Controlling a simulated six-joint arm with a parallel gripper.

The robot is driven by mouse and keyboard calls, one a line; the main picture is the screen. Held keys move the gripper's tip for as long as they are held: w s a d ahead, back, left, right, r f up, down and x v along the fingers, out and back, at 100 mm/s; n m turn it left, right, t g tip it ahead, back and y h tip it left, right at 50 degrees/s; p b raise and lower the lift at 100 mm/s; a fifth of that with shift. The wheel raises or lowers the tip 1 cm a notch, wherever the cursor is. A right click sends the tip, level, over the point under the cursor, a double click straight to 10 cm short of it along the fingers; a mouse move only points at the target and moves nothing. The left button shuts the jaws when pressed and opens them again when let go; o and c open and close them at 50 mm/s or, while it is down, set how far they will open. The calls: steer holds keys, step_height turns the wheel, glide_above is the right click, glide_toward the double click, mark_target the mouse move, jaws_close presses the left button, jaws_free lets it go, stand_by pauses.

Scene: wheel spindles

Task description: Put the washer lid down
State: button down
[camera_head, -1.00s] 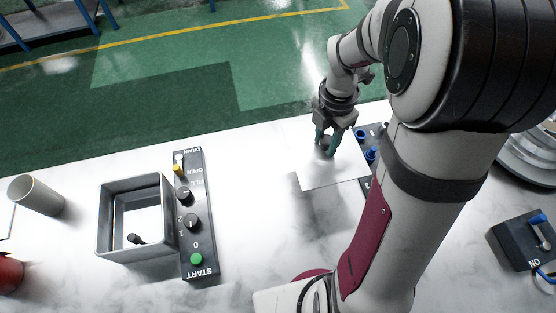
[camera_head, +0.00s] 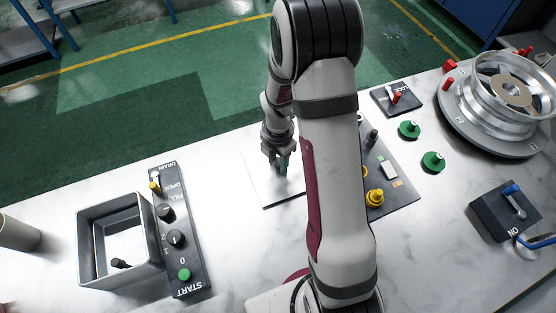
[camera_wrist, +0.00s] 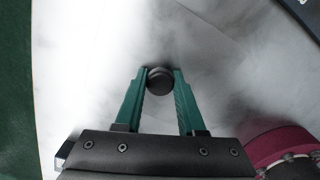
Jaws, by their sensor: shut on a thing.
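The washer lid (camera_head: 262,190) is a flat white square plate with a dark round knob (camera_wrist: 160,79). My gripper (camera_head: 279,168) is shut on the knob; in the wrist view its green fingers (camera_wrist: 160,82) grip it from both sides. The lid lies between the washer and my arm, roughly level. I cannot tell whether it touches the table. The washer (camera_head: 83,236) is a grey open-topped square box at the left. A dark handle (camera_head: 121,263) shows at its front.
The washer's control panel (camera_head: 181,235), with knobs and a green button, stands between washer and lid. A cylinder (camera_head: 18,233) is at the far left. Right of my arm are a dark board (camera_head: 402,196), green knobs (camera_head: 433,161), a metal wheel (camera_head: 500,95) and a switch box (camera_head: 500,215).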

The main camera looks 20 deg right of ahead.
mark_target(278, 161)
steer(key=c, duration=0.5)
jaws_free()
steer(key=shift+f, duration=0.1)
steer(key=shift+r, duration=0.45)
steer(key=s+a+r+m, duration=0.1)
steer(key=s+r+m, duration=0.1)
steer(key=r, duration=0.5)
steer(key=s+a+r+m, duration=0.1)
steer(key=r+m, duration=0.1)
steer(key=r, duration=0.6)
steer(key=s+a+r+m+y, duration=0.1)
steer(key=s+a+r+m, duration=0.1)
steer(key=s+m, duration=0.7)
steer(key=s+a+r+m, duration=0.2)
steer(key=s+a+m, duration=0.3)
steer(key=s+m, duration=0.4)
steer(key=m, duration=0.6)
steer(key=shift+s+r+y, duration=0.35)
steer(key=shift+r+y, duration=0.05)
